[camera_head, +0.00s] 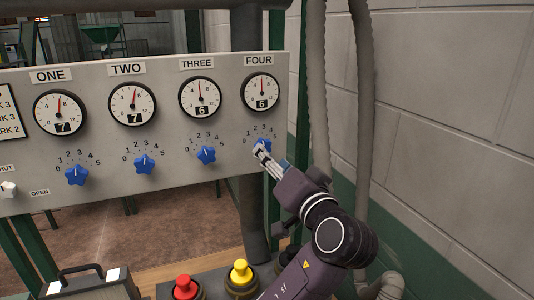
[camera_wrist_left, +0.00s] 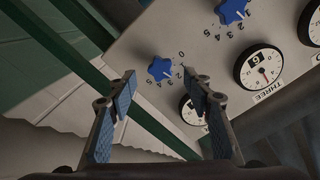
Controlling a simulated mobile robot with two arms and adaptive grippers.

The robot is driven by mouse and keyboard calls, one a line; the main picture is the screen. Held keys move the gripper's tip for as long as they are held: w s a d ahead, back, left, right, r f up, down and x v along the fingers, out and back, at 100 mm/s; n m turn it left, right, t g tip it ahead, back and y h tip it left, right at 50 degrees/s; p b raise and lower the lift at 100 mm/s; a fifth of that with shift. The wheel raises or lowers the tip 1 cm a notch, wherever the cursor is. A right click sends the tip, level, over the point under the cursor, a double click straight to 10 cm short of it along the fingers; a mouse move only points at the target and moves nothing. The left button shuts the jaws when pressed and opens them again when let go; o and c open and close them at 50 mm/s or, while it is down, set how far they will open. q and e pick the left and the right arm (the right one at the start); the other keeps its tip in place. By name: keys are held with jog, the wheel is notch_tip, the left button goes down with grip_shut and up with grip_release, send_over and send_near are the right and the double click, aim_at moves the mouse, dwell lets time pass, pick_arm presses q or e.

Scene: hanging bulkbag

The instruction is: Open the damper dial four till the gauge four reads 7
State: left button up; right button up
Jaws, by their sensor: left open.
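Gauge four (camera_head: 261,91) hangs under the FOUR label on the grey panel, its window reading 6. It also shows partly behind a finger in the left wrist view (camera_wrist_left: 190,112). Blue damper dial four (camera_head: 265,142) is below that gauge, partly covered by my gripper in the head view. My left gripper (camera_head: 259,150) is in front of dial four. Its fingers (camera_wrist_left: 161,90) are spread and empty, with the dial appearing beyond the tips. My right gripper is not seen.
Gauges one (camera_head: 59,114) and two (camera_head: 132,104) read 7, and gauge three (camera_head: 200,97) reads 6. Dial three (camera_head: 206,155) is left of dial four. Red (camera_head: 185,288) and yellow (camera_head: 239,272) buttons stand below the panel. Hoses (camera_head: 363,130) hang by the right wall.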

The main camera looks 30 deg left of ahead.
pick_arm(q)
jog(key=v, duration=0.6)
jog(key=shift+s+d, duration=0.25)
